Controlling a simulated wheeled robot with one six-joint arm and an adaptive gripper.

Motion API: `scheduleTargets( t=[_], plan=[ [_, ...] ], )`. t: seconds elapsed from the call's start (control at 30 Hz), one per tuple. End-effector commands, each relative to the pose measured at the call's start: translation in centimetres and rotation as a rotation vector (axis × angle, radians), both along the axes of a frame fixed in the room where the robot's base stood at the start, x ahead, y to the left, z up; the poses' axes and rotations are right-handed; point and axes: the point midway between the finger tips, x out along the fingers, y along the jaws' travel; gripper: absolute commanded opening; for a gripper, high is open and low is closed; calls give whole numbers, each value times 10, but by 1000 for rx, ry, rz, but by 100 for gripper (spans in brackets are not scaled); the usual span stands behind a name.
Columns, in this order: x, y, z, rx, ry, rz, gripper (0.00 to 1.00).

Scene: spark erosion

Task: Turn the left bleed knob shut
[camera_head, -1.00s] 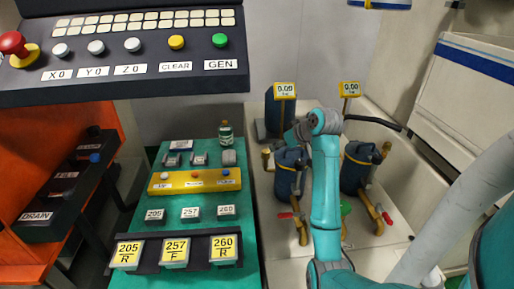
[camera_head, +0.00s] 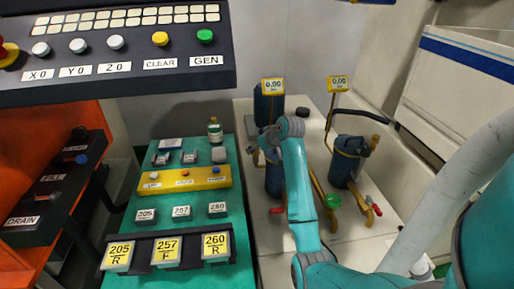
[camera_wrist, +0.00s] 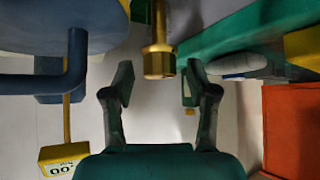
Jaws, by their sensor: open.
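A brass knob (camera_wrist: 159,62) shows in the wrist view at the end of a brass stem, just ahead of the space between my fingertips. My gripper (camera_wrist: 157,86) is open, with a finger to either side, and nothing is between the pads. In the head view my gripper (camera_head: 266,142) is small and partly hidden by my wrist, above the left blue canister (camera_head: 274,180). Which side fitting the knob belongs to is hard to tell in the head view. A yellow gauge (camera_head: 272,87) reading 0.00 stands behind the left canister; one also shows in the wrist view (camera_wrist: 63,158).
A large blue body (camera_wrist: 45,25) and a blue pipe (camera_wrist: 40,84) lie close left of my fingers in the wrist view. A green bench (camera_head: 170,220) is at left.

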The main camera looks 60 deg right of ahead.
Motion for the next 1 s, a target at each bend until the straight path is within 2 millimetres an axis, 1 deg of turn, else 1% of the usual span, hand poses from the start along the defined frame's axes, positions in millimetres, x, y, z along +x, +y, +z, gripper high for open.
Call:
scheduleTargets(
  t=[0.17, 0.2, 0.27, 0.3, 0.4, 0.77, 1.0],
  plan=[
    [0, 0, 0, 0, 0, 0, 58],
    [0, 0, 0, 0, 0, 0, 48],
    [0, 0, 0, 0, 0, 0, 33],
    [0, 0, 0, 0, 0, 0, 23],
    [0, 0, 0, 0, 0, 0, 0],
    [0, 1, 0, 0, 0, -41, 0],
    [2, 4, 0, -1, 0, -180, 0]
  ],
)
